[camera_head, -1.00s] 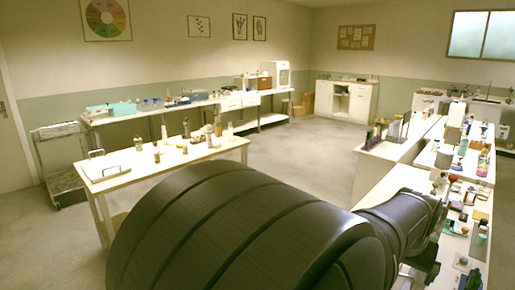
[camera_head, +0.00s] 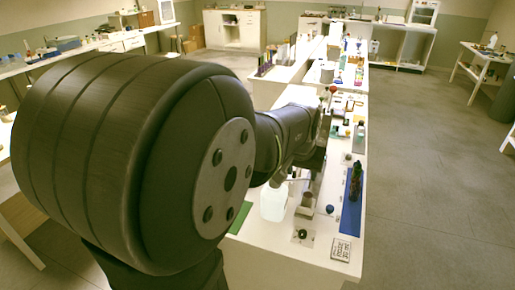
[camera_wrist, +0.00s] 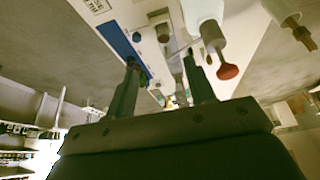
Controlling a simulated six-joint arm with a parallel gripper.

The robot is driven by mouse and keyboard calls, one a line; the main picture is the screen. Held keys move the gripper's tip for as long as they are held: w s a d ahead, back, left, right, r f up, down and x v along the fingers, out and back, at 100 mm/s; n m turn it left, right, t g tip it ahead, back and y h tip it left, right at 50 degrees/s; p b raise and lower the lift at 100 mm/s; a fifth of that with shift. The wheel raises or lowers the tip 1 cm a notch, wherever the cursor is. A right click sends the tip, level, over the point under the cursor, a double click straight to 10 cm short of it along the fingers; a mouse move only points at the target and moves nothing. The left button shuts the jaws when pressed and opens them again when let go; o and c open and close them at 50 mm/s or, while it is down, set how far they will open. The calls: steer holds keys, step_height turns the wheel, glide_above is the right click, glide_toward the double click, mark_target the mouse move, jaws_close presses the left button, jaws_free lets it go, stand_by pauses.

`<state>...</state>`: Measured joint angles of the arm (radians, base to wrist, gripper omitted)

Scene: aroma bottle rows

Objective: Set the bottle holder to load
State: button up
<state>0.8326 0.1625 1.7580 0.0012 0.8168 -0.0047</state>
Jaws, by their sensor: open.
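I cannot tell for sure which thing is the bottle holder. In the head view, a dark bottle (camera_head: 355,182) stands on a blue strip (camera_head: 349,212) at the right side of the white bench (camera_head: 270,252). My gripper (camera_wrist: 161,62) shows in the wrist view with its two dark fingers spread apart and nothing between them. A blue strip (camera_wrist: 118,38) lies beyond the left finger. A white part with a dark red knob (camera_wrist: 228,72) hangs near the right finger. In the head view my own arm hides much of the bench.
A pale translucent container (camera_head: 273,203) stands close to my arm. Small dark-knobbed items (camera_head: 302,234) and a printed white box (camera_head: 341,248) sit near the bench's front. More bottles stand farther back. The floor to the right (camera_head: 430,170) is open.

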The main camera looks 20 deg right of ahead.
mark_target(330, 207)
steer(key=w+d+f+m+g, duration=0.15)
steer(key=d+f+m, duration=0.25)
steer(key=d+f, duration=0.8)
steer(key=shift+h, duration=0.3)
steer(key=x, duration=1.1)
steer(key=w+d+x, duration=0.1)
steer(key=x, duration=0.5)
steer(key=shift+r, duration=0.3)
